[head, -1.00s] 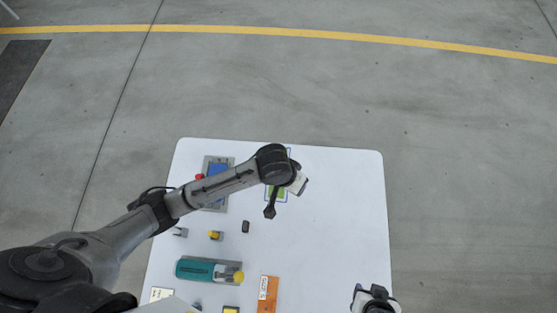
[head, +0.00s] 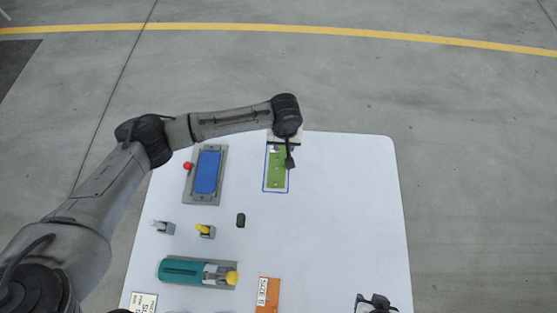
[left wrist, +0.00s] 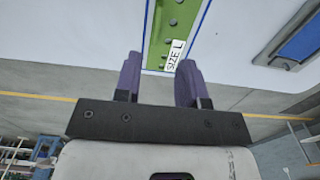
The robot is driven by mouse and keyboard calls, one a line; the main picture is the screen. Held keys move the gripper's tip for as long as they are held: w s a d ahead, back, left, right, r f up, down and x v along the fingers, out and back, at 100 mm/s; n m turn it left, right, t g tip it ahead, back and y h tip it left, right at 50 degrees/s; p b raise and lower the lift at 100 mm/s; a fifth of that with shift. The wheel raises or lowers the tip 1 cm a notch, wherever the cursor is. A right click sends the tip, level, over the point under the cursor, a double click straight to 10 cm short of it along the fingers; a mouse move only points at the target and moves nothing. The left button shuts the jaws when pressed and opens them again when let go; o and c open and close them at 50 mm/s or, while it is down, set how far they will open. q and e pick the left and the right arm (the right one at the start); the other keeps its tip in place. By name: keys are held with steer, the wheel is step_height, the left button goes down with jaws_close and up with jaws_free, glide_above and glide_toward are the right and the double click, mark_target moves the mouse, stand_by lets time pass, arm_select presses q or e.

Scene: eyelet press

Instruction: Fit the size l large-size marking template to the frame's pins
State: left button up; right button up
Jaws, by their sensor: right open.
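The size L marking template is a green strip with holes (head: 277,168), lying inside a blue outline on the white table. In the left wrist view the template (left wrist: 168,35) shows its white SIZE L label at the near end. My left gripper (left wrist: 160,75) is open, its fingers apart on either side of the labelled end; contact cannot be told. In the head view the wrist hides its fingertips. A grey frame with a blue panel (head: 207,172) lies to the left; its pins are too small to make out. My right gripper (head: 376,301) is open at the bottom edge, apart from everything.
A red knob (head: 187,166) sits beside the frame. A teal tool with a yellow end (head: 197,272), an orange labelled strip (head: 267,294), a cream card (head: 144,302), a small black block (head: 241,220) and yellow-topped piece (head: 205,231) lie nearer.

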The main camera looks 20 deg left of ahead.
mark_target(278, 158)
arm_select(q)
step_height(278, 158, down, 3)
steer(key=shift+f, duration=0.2)
arm_select(e)
steer(key=shift+f, duration=0.3)
arm_select(q)
steer(key=shift+d+f+b, duration=0.15)
steer(key=shift+f+b, duration=0.25)
steer(key=shift+f, duration=0.95)
steer(key=shift+d+f+b, duration=0.1)
steer(key=shift+f+b, duration=0.3)
steer(key=shift+f, duration=0.9)
arm_select(e)
steer(key=shift+a+f, duration=0.1)
steer(key=shift+f, duration=0.5)
arm_select(q)
jaws_close()
